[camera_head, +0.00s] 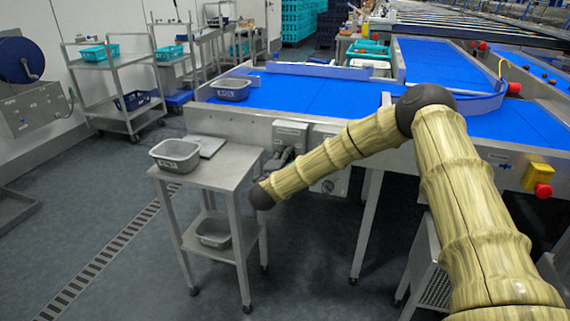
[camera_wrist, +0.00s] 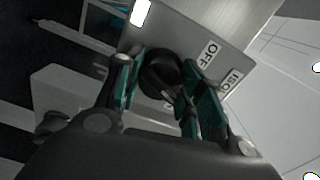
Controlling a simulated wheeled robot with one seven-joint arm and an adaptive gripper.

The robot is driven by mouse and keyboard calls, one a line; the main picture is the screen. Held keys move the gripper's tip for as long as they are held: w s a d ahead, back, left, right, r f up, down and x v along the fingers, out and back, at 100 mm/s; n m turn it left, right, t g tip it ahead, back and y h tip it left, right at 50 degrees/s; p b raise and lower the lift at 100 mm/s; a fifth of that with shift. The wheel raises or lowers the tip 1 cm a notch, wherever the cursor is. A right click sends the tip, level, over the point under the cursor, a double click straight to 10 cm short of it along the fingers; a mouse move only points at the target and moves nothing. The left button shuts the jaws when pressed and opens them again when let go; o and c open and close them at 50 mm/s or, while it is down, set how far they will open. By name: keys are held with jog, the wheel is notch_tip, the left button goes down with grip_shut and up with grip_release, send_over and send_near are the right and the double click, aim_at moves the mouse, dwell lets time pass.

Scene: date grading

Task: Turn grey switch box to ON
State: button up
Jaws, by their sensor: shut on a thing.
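The grey switch box (camera_wrist: 190,35) fills the upper middle of the wrist view, tilted in the picture. It has a round black knob (camera_wrist: 160,73), an OFF label (camera_wrist: 209,54) and a second label (camera_wrist: 233,79) that seems to read ISO. My gripper (camera_wrist: 158,98) has its teal-padded fingers on either side of the knob, shut on it. The pointer's exact setting is hard to read. In the head view, my gripper (camera_head: 277,162) is at the conveyor's side, just below a grey box (camera_head: 290,133); my arm hides part of this area.
A steel side table (camera_head: 218,172) with a grey tub (camera_head: 175,154) stands close left of my gripper. The blue conveyor (camera_head: 300,92) runs behind. A yellow box with a red button (camera_head: 543,190) is at the right. Floor in front is clear.

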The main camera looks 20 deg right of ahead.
jog(key=shift+d+f+m+b, duration=0.15)
jog(key=shift+m+b, duration=1.15)
jog(key=shift+m, duration=0.7)
jog(key=o, duration=1)
jog(key=shift+s, duration=0.1)
jog(key=shift+s+a, duration=0.2)
jog(key=shift+a, duration=0.15)
jog(key=v, duration=1.1)
jog(key=shift+s, duration=0.1)
